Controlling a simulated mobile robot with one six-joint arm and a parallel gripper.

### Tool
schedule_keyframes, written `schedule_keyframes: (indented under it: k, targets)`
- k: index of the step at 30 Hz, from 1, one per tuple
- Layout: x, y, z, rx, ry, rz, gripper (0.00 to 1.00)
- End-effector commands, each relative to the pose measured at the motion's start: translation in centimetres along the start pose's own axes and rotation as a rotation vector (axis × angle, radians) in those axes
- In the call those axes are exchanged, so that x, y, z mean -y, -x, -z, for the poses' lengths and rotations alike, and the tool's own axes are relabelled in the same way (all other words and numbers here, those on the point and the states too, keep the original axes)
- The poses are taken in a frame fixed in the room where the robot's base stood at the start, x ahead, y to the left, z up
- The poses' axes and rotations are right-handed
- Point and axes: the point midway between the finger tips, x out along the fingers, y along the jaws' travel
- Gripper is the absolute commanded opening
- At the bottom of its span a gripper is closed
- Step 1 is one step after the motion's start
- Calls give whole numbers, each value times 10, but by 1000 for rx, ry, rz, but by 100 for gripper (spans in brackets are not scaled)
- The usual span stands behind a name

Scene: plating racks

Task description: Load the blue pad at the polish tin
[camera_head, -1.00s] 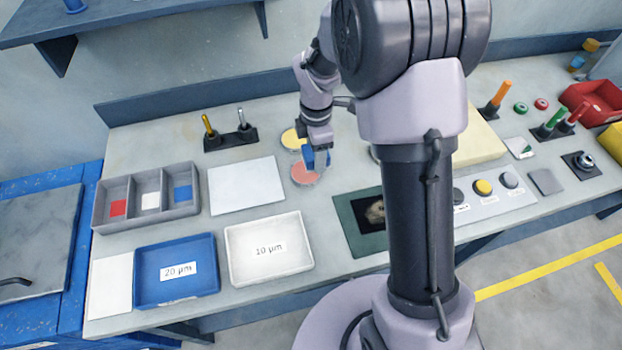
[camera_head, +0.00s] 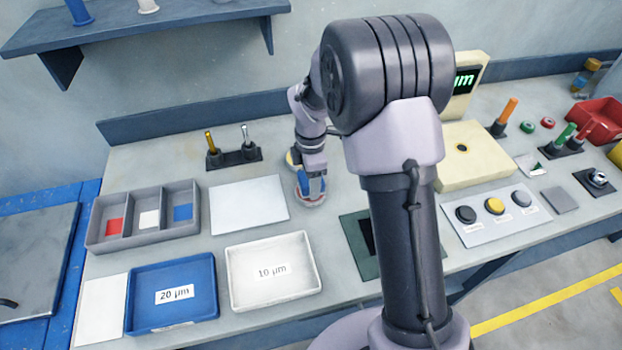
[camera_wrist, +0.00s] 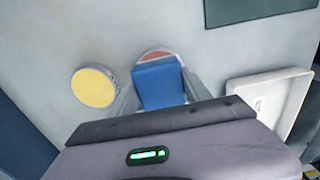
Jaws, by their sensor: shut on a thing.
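My gripper (camera_head: 312,187) is shut on the blue pad (camera_wrist: 160,85), which shows between its two fingers in the wrist view. In the head view the gripper points down with the pad low over the round red-topped tin (camera_head: 313,203). The pad covers most of this tin in the wrist view, where its red top (camera_wrist: 156,55) shows beyond the pad. I cannot tell whether the pad touches it. A round yellow-topped tin (camera_wrist: 94,87) stands to the left in the wrist view; in the head view it is mostly hidden behind my wrist.
A white sheet (camera_head: 248,204) lies left of the tins. A grey three-part rack (camera_head: 100,234) with red, white and blue squares stands farther left. A white 10 µm tray (camera_head: 235,297) and blue 20 µm tray (camera_head: 140,318) stand in front. A button panel (camera_head: 480,232) is at right.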

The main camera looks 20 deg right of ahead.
Motion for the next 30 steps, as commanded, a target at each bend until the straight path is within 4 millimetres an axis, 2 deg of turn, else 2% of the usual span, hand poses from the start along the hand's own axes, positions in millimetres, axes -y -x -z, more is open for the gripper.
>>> schedule_keyframes:
  k: [30]
  targets:
    - [0,-7,0,0,0,0,24]
